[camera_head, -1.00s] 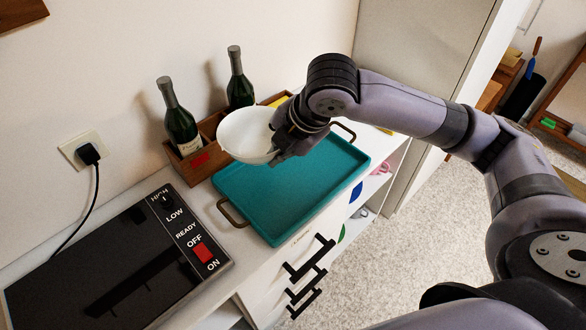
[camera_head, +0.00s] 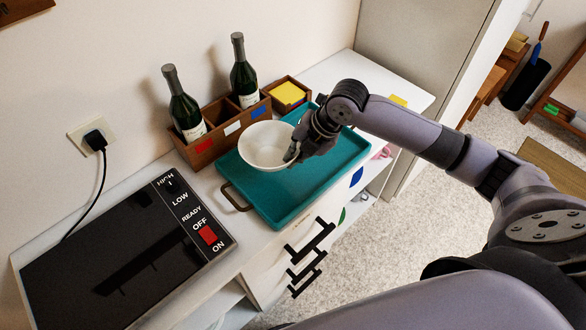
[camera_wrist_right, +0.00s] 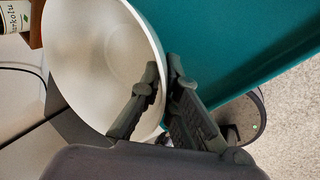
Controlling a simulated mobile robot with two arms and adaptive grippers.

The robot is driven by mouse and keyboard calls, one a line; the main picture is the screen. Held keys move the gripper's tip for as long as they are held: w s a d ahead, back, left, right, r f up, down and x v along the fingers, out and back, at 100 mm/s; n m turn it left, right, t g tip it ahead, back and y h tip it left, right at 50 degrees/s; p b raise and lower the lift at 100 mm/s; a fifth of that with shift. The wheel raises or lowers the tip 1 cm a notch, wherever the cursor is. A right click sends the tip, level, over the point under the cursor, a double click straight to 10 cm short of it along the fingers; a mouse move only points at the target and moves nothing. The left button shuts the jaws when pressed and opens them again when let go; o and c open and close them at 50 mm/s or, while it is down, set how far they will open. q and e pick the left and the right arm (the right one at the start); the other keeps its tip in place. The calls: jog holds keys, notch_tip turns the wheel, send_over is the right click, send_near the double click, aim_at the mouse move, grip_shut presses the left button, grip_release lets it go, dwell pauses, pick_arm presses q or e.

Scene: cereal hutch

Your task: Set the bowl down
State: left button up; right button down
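The white bowl (camera_head: 266,146) is upright and nearly level over the left part of the teal tray (camera_head: 290,200). I cannot tell whether its base touches the tray. My right gripper (camera_head: 293,151) is at the bowl's right side. In the right wrist view the bowl (camera_wrist_right: 95,50) fills the left half, and my right gripper (camera_wrist_right: 165,75) has one finger inside the rim and one outside, shut on the wall. The teal tray also shows there (camera_wrist_right: 225,40). My left gripper is not in view.
A black cooktop (camera_head: 115,260) is at the left. The tray's right part is clear. A tall cabinet (camera_head: 425,50) stands at the right.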

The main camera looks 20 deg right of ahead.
aim_at(287, 178)
jog(key=shift+f+p, duration=0.3)
jog(key=shift+f, duration=3.15)
jog(key=shift+f, duration=0.1)
jog(key=c, duration=2.1)
grip_release()
jog(key=b+v, duration=0.1)
jog(key=v, duration=1.1)
jog(key=shift+a, duration=0.1)
